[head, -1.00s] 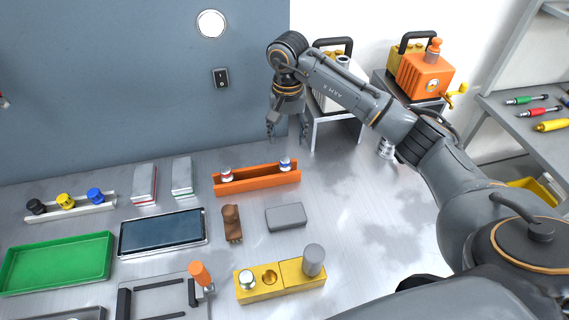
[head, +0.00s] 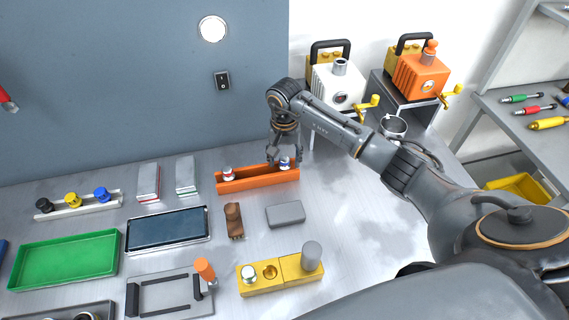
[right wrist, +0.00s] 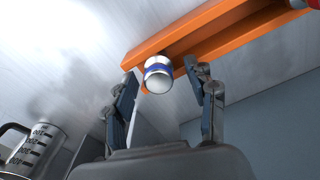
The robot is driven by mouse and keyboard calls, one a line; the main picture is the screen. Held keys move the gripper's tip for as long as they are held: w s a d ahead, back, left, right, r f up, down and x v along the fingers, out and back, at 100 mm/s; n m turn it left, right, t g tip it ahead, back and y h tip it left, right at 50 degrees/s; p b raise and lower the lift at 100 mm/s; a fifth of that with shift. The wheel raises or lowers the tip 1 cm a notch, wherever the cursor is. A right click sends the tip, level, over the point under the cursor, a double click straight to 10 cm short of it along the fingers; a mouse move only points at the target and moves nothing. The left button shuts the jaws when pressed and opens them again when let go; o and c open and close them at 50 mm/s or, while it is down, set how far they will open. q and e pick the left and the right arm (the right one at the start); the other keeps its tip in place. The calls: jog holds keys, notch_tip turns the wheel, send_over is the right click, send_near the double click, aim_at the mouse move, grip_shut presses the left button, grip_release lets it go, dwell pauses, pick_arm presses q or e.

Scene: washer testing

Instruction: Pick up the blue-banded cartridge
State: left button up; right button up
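The blue-banded cartridge (head: 285,163) stands at the right end of the orange rack (head: 258,183) in the head view. In the right wrist view the cartridge (right wrist: 158,75) is white with a blue band and lies between the fingertips. My right gripper (head: 285,158) is open around it from above, with a finger on either side. In the right wrist view the gripper (right wrist: 163,78) shows a gap between its fingers and the cartridge. A red-banded cartridge (head: 228,174) stands at the rack's left end. My left gripper is not in view.
A brown brush (head: 233,220) and a grey block (head: 286,214) lie in front of the rack. A yellow block (head: 262,281) stands nearer. A white pump unit (head: 336,88) stands behind my right arm. A metal measuring cup (right wrist: 35,150) shows in the right wrist view.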

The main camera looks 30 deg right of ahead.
grip_shut()
jog(key=shift+r, duration=0.15)
